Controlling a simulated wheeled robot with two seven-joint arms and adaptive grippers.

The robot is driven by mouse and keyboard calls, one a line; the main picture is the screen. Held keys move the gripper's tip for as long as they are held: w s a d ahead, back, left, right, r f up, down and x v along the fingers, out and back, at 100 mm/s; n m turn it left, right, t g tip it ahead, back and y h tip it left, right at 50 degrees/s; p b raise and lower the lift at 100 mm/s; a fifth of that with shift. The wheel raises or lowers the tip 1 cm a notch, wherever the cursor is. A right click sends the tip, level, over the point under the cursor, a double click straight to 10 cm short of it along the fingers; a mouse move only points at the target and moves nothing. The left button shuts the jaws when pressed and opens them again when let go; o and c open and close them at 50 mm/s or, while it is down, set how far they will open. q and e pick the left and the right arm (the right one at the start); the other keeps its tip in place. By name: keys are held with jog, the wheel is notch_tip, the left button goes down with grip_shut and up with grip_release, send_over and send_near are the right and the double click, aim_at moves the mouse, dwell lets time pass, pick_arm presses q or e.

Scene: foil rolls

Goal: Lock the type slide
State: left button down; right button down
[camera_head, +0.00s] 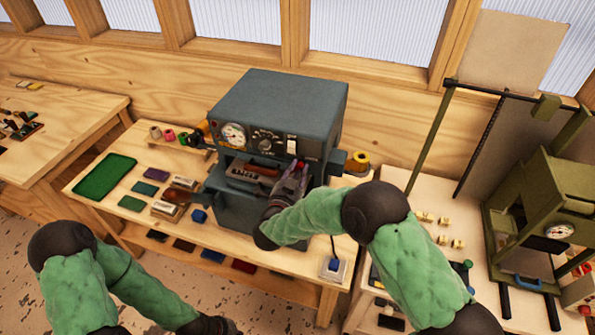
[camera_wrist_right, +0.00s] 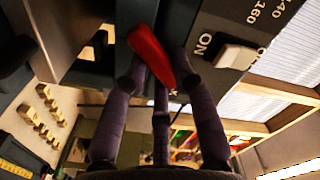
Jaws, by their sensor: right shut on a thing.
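The grey-blue foil machine (camera_head: 280,105) stands on the wooden table with a gauge, a dial and a white switch on its front. In its opening sits the type slide (camera_head: 243,172), with light lettering on a dark block. My right gripper (camera_head: 298,170) is at the right side of that opening. In the right wrist view, its fingers (camera_wrist_right: 158,70) are shut on a red lever (camera_wrist_right: 150,52), which slants between them. The base of the lever is hidden.
A green tray (camera_head: 104,177) and several coloured foil pieces lie on the table left of the machine. An olive press (camera_head: 545,205) stands on the right-hand table. The white switch (camera_wrist_right: 235,55) is close beside my right fingers.

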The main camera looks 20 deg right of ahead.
jog(key=c, duration=1)
grip_release()
jog(key=shift+s+a, duration=0.1)
jog(key=v, duration=1.1)
jog(key=shift+s+a, duration=0.25)
jog(key=shift+s, duration=0.05)
notch_tip(320, 180, down, 25)
jog(key=n+g+y+b, duration=0.5)
jog(key=n+y, duration=0.3)
jog(key=s+f+n+g+y+b, duration=0.1)
jog(key=s+f+g+y, duration=0.1)
jog(key=s+f, duration=0.3)
jog(key=s+a+f+n+g+y+b, duration=0.1)
jog(key=s+f+g, duration=0.3)
jog(key=s, duration=0.5)
jog(key=s+f+n+g+y+b, duration=0.2)
jog(key=s+f+n+g+y, duration=0.1)
jog(key=s+f, duration=0.4)
jog(key=shift+s+a+f+g+b, duration=0.1)
jog(key=shift+f+g+b, duration=0.1)
jog(key=shift+f, duration=0.15)
jog(key=shift+s+a+f+g+b, duration=0.1)
jog(key=shift+f+b, duration=0.05)
jog(key=shift+f, duration=0.25)
